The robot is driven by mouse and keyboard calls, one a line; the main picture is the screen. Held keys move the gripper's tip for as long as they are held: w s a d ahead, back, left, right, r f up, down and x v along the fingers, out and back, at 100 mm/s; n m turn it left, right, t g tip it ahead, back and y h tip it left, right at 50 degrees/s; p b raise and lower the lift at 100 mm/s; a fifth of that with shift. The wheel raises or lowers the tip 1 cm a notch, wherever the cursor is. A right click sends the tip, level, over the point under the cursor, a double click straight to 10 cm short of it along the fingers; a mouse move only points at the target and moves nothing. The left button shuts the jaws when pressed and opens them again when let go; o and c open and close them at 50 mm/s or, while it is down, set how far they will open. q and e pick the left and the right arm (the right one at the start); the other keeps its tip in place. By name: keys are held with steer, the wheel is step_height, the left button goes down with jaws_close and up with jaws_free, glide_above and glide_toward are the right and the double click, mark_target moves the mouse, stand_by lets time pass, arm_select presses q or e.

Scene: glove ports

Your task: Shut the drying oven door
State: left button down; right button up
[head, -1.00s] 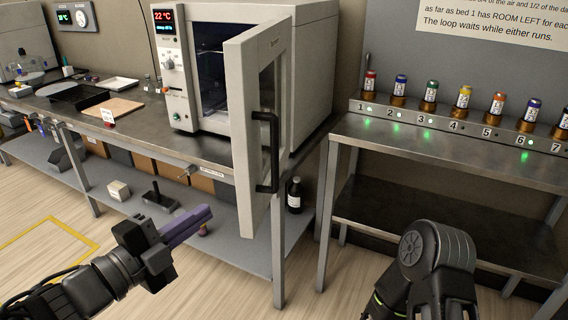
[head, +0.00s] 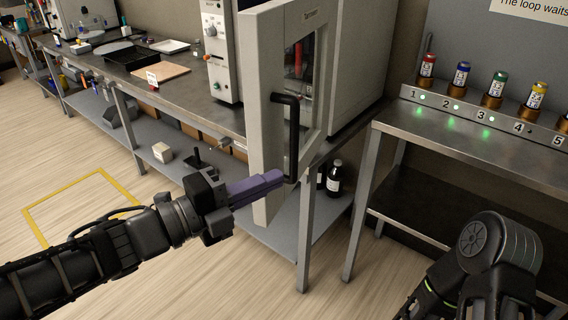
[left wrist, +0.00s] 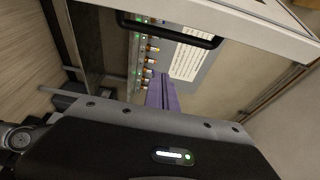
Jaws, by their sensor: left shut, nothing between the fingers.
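The drying oven (head: 352,60) stands on the steel bench, with its white door (head: 267,95) swung open toward me. The door has a window and a black bar handle (head: 293,140). My left gripper (head: 280,178) has purple fingers, shut and empty, in front of the lower part of the door near the handle's lower end. I cannot tell whether they touch the door. In the left wrist view the purple fingers (left wrist: 161,92) point away, with the handle (left wrist: 170,32) and door edge above them. My right arm shows at lower right; its fingers are out of frame.
A second steel bench (head: 480,150) on the right carries a numbered rail with several coloured vials (head: 463,75). Dark bottles (head: 334,177) stand on the lower shelf behind the door. A black tray (head: 132,58) lies on the left bench. The floor at left is open.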

mark_target(293, 154)
arm_select(q)
steer(key=x, duration=1)
steer(key=shift+w+a+p, duration=0.25)
steer(key=shift+w+a, duration=0.3)
steer(key=shift+a, duration=0.4)
steer(key=shift+w+a+p, duration=0.2)
steer(key=shift+w+a, duration=0.3)
steer(key=shift+a, duration=0.4)
steer(key=shift+a, duration=0.1)
